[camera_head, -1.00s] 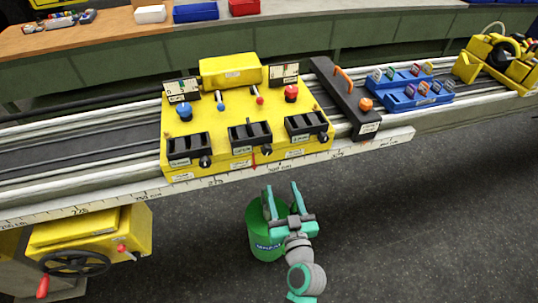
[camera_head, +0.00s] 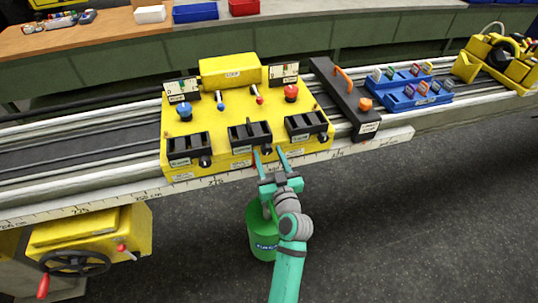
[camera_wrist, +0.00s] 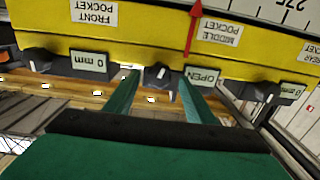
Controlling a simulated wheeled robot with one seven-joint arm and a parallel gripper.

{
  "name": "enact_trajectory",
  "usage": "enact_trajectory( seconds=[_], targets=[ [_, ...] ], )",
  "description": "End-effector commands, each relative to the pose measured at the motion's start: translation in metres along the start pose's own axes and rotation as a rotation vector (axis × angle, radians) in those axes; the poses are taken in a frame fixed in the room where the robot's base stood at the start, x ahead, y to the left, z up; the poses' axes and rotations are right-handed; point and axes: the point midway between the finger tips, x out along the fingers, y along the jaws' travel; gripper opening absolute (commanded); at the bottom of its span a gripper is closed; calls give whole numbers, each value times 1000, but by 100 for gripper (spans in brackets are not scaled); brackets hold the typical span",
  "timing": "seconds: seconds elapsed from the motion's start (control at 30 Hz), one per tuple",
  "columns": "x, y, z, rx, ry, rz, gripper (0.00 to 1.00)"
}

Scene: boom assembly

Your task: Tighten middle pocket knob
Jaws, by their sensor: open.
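The middle pocket knob (camera_wrist: 157,72) is a small dark knob with a pale mark on the front of the yellow carriage (camera_head: 220,118). The MIDDLE POCKET label (camera_wrist: 220,33) and a red arrow (camera_wrist: 194,25) are by it in the wrist view, where the lettering is upside down. A small display beside the knob reads OPEN (camera_wrist: 202,76). My gripper (camera_head: 269,154) is open, with one teal finger on each side of the knob; I cannot tell whether they touch it. In the head view the fingertips partly hide the knob below the black middle pocket (camera_head: 240,134).
The front knob (camera_wrist: 37,57) and rear knob (camera_wrist: 264,91) flank the middle one, each beside a 0 mm display. A white ruler rail (camera_head: 350,146) runs below the carriage. A green bin (camera_head: 262,238) stands on the floor under my arm.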

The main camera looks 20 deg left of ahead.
Motion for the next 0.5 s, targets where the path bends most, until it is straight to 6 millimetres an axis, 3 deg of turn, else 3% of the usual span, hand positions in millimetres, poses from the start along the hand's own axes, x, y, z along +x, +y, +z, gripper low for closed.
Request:
enact_trajectory(
  seconds=[0.37, 0.5],
  targets=[
    [6, 3, 0, 1, 0, 5, 50],
    [5, 3, 0, 1, 0, 5, 21]
  ],
)
